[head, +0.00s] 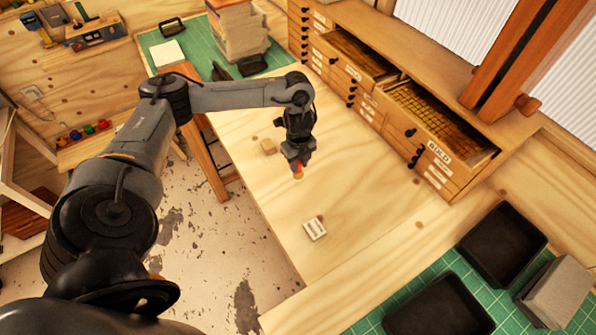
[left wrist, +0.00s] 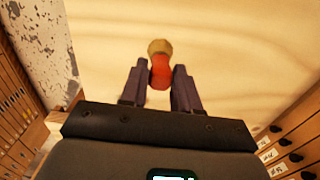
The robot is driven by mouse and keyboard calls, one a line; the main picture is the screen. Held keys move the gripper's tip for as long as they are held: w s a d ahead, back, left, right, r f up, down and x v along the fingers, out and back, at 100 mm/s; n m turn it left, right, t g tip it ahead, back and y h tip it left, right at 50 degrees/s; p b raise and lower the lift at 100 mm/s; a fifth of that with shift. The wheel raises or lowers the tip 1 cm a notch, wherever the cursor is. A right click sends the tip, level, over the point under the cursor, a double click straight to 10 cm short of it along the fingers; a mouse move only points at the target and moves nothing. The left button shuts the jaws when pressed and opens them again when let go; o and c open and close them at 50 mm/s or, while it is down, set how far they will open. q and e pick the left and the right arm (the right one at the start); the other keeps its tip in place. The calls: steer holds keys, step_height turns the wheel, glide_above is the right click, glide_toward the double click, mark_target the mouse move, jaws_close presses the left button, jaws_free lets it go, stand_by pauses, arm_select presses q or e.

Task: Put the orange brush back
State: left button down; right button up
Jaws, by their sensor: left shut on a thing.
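My left gripper (head: 298,163) is over the middle of the light wooden table (head: 265,195). It is shut on the orange brush (left wrist: 160,71), which sits between the two fingers in the left wrist view. The brush has an orange-red body and a round tan end (left wrist: 160,47) that points away from the gripper. In the head view only a small orange and tan part of the brush (head: 298,172) shows below the fingers. I cannot tell whether it touches the table. My right gripper is not in view.
Drawer cabinets (head: 440,165), some drawers open, line the right side. Black trays (head: 502,245) sit on a green mat at lower right.

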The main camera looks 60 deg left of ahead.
mark_target(298, 169)
arm_select(q)
steer(key=shift+a+f, duration=0.25)
steer(key=shift+f, duration=1.9)
steer(key=shift+f, duration=0.15)
steer(key=c, duration=0.8)
jaws_free()
